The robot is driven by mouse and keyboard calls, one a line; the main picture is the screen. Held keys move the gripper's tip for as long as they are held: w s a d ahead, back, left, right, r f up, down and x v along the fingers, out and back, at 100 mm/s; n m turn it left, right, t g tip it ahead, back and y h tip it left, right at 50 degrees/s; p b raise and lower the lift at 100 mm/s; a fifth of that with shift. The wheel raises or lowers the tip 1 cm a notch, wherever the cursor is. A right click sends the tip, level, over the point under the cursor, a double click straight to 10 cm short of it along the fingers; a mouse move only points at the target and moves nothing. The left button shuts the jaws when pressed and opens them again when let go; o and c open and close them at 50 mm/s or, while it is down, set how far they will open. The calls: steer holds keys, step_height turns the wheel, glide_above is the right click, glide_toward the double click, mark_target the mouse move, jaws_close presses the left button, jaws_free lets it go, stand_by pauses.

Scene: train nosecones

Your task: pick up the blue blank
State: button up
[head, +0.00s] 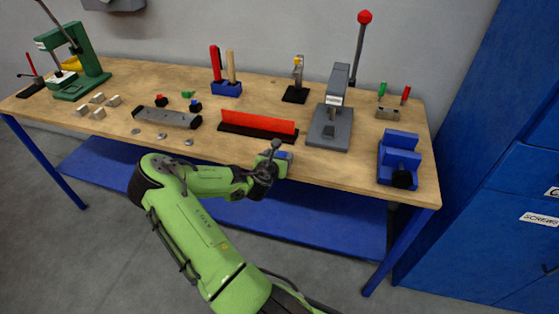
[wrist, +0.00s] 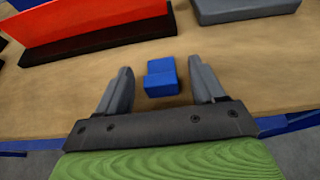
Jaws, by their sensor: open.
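The blue blank (wrist: 162,86) is a small blue block with a stepped look, lying on the wooden bench top near its front edge. In the wrist view it appears between the two grey fingers of my gripper (wrist: 160,72), with a gap on each side. My gripper is open and holds nothing. In the head view my gripper (head: 277,158) is at the bench's front edge, and a bit of blue (head: 284,155) beside it seems to be the blank, mostly hidden by my wrist.
A red bar on a black base (head: 257,125) lies behind and left of the blank. A grey press with a red-knobbed lever (head: 330,126) stands behind and right. A blue vise-like block (head: 399,158) sits far right. Bench wood (head: 340,168) between is clear.

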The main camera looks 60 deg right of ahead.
steer(key=shift+d+f, duration=0.2)
steer(key=shift+d, duration=0.15)
steer(key=shift+a+r, duration=0.1)
steer(key=c, duration=1.1)
